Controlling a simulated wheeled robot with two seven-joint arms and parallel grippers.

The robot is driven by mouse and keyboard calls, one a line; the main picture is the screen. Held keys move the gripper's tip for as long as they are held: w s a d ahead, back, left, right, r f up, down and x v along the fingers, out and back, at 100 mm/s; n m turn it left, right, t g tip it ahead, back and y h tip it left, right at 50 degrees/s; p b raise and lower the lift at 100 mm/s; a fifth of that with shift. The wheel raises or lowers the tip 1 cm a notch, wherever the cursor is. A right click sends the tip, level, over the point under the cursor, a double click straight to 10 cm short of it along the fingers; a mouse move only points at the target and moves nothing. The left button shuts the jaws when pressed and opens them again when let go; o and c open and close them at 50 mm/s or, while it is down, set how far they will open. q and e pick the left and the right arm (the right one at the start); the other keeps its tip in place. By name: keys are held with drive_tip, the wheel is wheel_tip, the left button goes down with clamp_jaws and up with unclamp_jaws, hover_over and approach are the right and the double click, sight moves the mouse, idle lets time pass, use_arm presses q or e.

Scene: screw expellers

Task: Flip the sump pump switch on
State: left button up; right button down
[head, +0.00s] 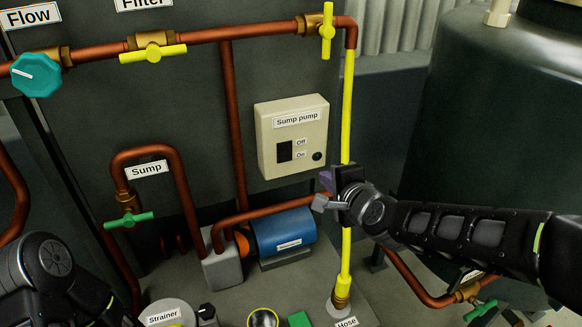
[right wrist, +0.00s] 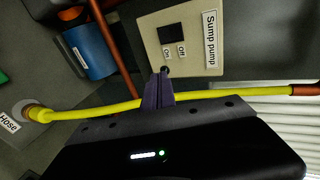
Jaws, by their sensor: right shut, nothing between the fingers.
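The sump pump box (head: 265,125) is a beige panel on the grey wall, labelled "Sump pump". Its black switch (head: 285,151) sits left of the "Off" and "On" labels; which way it is set I cannot tell. A small dark round part (head: 317,156) is at the box's lower right. My right gripper (head: 325,182), with purple fingers, is shut and empty just below the box's lower right corner. In the right wrist view the fingertips (right wrist: 163,73) overlap the box edge near the round part, and the switch (right wrist: 171,33) is clear beyond them. Whether they touch the box I cannot tell. My left gripper is out of view.
A yellow hose (head: 347,110) runs vertically right of the box, close to my right gripper. A copper pipe (head: 233,120) stands left of the box. A blue pump (head: 285,230) lies below. A large dark tank (head: 500,110) stands at right.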

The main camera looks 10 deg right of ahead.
drive_tip(key=a, duration=0.2)
drive_tip(key=a+y, duration=0.1)
drive_tip(key=shift+s+a+r+n, duration=0.25)
drive_tip(key=shift+s+r+n, duration=0.05)
drive_tip(key=shift+n, duration=0.1)
approach(286, 161)
drive_tip(key=w+f, duration=0.2)
drive_tip(key=shift+w+a, duration=0.2)
drive_tip(key=shift+w, duration=0.45)
drive_tip(key=shift+w+a, duration=0.2)
drive_tip(key=shift+w, duration=0.45)
drive_tip(key=shift+w+a, duration=0.25)
drive_tip(key=shift+w, duration=0.4)
